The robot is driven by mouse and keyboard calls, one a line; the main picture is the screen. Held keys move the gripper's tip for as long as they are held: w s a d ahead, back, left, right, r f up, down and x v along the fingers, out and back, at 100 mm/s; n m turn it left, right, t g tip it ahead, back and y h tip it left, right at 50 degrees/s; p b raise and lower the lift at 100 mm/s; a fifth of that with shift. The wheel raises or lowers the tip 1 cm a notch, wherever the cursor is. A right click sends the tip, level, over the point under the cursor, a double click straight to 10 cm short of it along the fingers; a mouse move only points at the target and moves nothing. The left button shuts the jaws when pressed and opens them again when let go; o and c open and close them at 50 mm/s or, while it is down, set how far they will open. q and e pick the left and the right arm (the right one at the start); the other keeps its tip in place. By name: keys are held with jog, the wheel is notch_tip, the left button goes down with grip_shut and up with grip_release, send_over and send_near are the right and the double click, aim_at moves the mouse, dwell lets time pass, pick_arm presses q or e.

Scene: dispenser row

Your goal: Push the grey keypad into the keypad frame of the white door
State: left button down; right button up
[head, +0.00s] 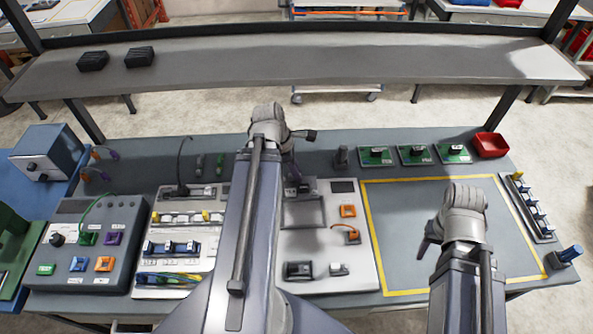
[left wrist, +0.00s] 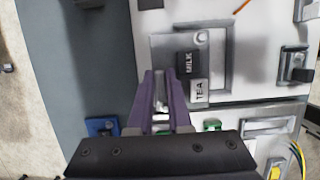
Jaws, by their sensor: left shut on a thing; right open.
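The grey keypad (left wrist: 167,52) shows in the left wrist view as a grey plate with a black MILK key, a light TEA key and a round knob. My left gripper (head: 291,172) is shut on it; the purple fingers also show in the left wrist view (left wrist: 164,80). The keypad overlaps the left part of the keypad frame (left wrist: 229,60); I cannot tell whether it touches. The white door (head: 362,268) lies on the bench with the frame (head: 303,226) in its upper part. My arm hides the door's left side. My right gripper (head: 425,246) is open and empty.
An orange part (head: 348,210) and a black-windowed module (head: 298,269) sit on the door. A yellow-outlined area (head: 400,220) lies clear at the right. Several green boards (head: 415,154) and a red bin (head: 491,145) stand behind it. A shelf (head: 330,62) spans the back.

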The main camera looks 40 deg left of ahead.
pick_arm(q)
jog(key=shift+r+p, duration=0.75)
jog(key=shift+r, duration=0.1)
dwell(0.5)
notch_tip(320, 180, up, 3)
jog(key=p, duration=0.3)
jog(key=shift+f, duration=0.1)
